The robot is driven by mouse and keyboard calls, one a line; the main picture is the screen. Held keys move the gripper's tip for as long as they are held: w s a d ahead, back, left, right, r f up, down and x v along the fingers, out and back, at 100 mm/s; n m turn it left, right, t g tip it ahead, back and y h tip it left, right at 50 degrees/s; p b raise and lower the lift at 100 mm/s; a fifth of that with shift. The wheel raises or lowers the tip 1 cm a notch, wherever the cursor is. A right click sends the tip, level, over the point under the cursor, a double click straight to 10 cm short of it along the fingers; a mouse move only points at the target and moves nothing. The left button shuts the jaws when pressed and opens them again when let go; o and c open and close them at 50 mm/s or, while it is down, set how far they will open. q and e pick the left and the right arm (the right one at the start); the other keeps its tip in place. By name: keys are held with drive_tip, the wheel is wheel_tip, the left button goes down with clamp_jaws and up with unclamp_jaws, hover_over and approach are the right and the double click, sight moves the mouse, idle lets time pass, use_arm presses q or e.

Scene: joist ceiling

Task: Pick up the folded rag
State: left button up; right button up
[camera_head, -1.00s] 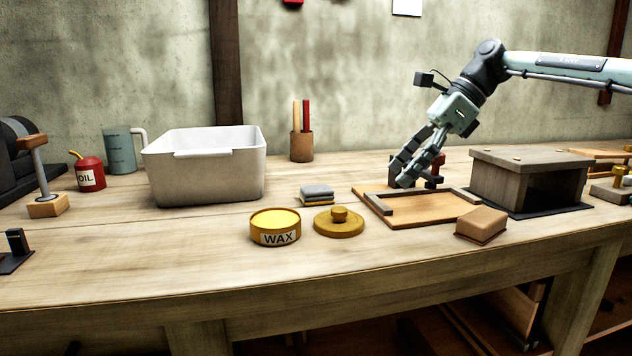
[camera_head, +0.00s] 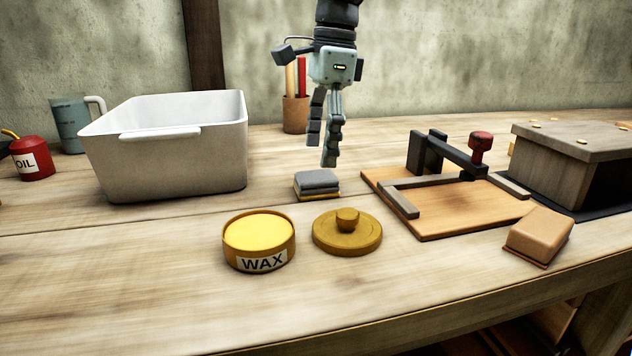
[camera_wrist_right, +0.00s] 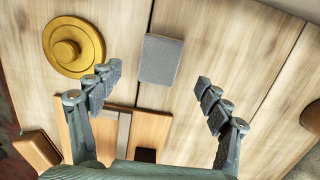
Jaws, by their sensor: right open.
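The folded rag (camera_head: 317,182) is a small grey stack with a yellowish lower layer, lying on the workbench behind the wax tin's lid. My right gripper (camera_head: 322,158) points down above the rag, apart from it. In the right wrist view the rag (camera_wrist_right: 161,59) shows as a grey rectangle beyond the fingertips, left of the middle between them. My right gripper (camera_wrist_right: 159,76) is open there, its two fingers wide apart with nothing between them. My left gripper is in neither view.
A wax tin (camera_head: 259,240) and its knobbed lid (camera_head: 347,232) stand in front of the rag. A white tub (camera_head: 185,165) is to the left, a wooden jig (camera_head: 450,218) to the right. A pot with sticks (camera_head: 295,115) stands behind. Bare bench surrounds the rag.

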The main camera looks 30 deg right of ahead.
sight(316, 174)
drive_tip(key=f, duration=0.4)
drive_tip(key=shift+w+a+f, duration=0.15)
drive_tip(key=shift+a, duration=0.15)
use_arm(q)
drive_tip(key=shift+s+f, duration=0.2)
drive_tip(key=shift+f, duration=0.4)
use_arm(e)
drive_tip(key=shift+c, duration=0.5)
drive_tip(key=c, duration=1.1)
wheel_tip(316, 174, up, 7)
drive_tip(key=shift+r, duration=0.1)
drive_tip(key=shift+c, duration=0.2)
wheel_tip(316, 174, up, 3)
drive_tip(key=o, duration=0.5)
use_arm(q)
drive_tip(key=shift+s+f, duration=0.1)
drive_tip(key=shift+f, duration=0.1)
use_arm(e)
drive_tip(key=c, duration=0.4)
